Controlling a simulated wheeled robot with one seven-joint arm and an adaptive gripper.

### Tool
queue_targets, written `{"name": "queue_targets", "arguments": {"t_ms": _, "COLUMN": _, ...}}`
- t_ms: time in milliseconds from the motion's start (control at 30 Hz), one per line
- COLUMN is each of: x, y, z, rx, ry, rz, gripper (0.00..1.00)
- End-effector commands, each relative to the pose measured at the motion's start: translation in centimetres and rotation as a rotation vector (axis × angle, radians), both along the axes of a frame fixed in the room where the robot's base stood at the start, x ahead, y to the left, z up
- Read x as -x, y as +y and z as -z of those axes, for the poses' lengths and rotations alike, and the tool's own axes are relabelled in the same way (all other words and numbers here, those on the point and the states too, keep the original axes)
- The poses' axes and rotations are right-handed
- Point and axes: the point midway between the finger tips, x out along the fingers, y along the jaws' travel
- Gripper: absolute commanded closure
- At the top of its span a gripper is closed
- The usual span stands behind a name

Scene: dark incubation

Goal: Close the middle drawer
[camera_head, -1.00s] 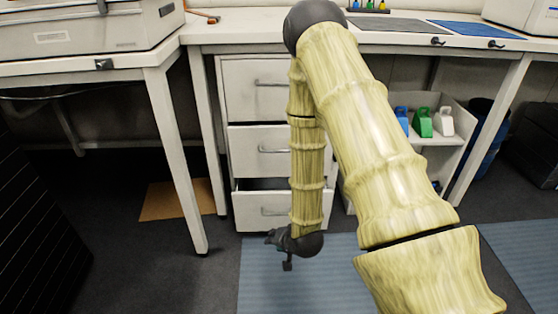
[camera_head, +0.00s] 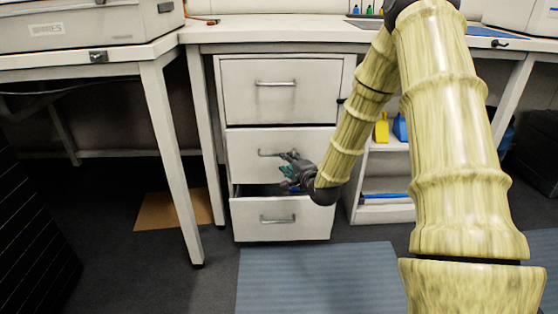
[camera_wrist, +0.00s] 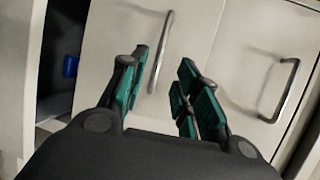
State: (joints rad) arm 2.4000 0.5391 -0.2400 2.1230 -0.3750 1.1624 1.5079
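The white cabinet has three drawers. The middle drawer (camera_head: 250,142) looks flush or nearly flush with the cabinet face. Its metal handle (camera_head: 272,153) is partly hidden by my gripper (camera_head: 284,170), which is in front of the drawer's lower right part. In the wrist view my gripper (camera_wrist: 160,85) is open and empty, its green pads apart. A metal handle (camera_wrist: 160,52), apparently the middle one, shows beyond and between the fingers; contact cannot be told. The bottom drawer (camera_head: 250,216) is pulled out, with a dark gap above its front.
The top drawer (camera_head: 245,95) appears closed. A white shelf unit (camera_head: 385,212) with coloured items stands right of the cabinet. A table leg (camera_head: 178,160) stands to the left. A blue mat (camera_head: 315,280) lies on the floor in front.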

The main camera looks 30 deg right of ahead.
Motion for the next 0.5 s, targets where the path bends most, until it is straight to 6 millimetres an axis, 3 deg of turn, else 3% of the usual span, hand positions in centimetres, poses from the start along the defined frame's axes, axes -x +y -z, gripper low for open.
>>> {"name": "queue_targets", "arguments": {"t_ms": 300, "x": -5.0, "y": -0.6, "z": 1.4, "rx": 0.003, "ry": 0.001, "rz": -0.002, "gripper": 0.68}}
{"name": "queue_targets", "arguments": {"t_ms": 500, "x": -6.8, "y": -0.9, "z": 1.5, "rx": 0.002, "ry": 0.001, "rz": -0.001, "gripper": 0.68}}
